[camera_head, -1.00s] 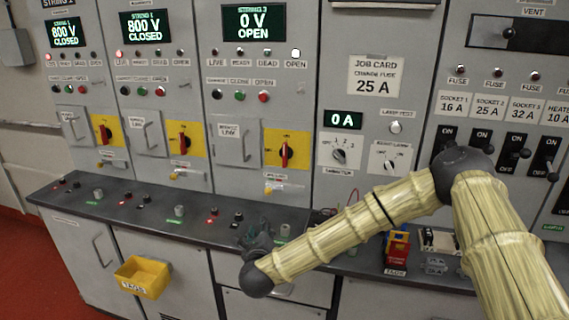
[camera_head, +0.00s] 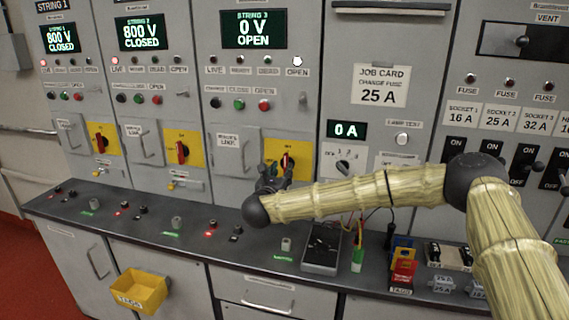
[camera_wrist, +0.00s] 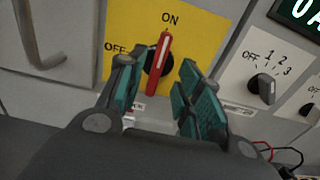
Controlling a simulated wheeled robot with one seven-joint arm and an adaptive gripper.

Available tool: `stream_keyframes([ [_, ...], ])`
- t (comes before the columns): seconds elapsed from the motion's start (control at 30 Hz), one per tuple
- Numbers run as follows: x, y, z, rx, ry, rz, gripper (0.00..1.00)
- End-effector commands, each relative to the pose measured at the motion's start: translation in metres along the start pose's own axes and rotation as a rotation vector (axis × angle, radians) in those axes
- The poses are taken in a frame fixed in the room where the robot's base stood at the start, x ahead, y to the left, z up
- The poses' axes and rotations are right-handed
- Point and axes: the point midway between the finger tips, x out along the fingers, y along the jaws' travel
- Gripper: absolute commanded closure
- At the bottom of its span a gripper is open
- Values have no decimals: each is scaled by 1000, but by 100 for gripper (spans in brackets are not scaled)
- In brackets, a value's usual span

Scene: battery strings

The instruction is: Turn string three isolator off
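The string three isolator is a red rotary handle (camera_wrist: 158,66) on a yellow plate (camera_wrist: 195,30) marked ON at the top and OFF at the left. In the wrist view the handle stands nearly upright, in line with ON. My gripper (camera_wrist: 158,82) is open, with one teal finger on each side of the handle; I cannot tell whether either touches it. In the head view my gripper (camera_head: 274,180) is in front of the isolator and hides part of the red handle (camera_head: 286,161). The string 3 display (camera_head: 254,29) reads 0 V OPEN.
String 1 and 2 isolators (camera_head: 182,152) stand to the left. A selector knob (camera_wrist: 262,88) is right of my gripper. The desk below holds a black meter (camera_head: 321,247), coloured tags (camera_head: 403,268) and small knobs. A yellow tags bin (camera_head: 140,291) hangs in front.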

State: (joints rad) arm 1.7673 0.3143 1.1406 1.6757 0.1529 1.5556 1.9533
Motion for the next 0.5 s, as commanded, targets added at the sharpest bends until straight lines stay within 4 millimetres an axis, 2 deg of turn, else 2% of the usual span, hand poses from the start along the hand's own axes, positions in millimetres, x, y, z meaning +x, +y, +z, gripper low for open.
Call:
stream_keyframes([
  [0.2,30,2,2,-1,1,1,65],
  [0.5,46,2,0,-2,1,3,65],
])
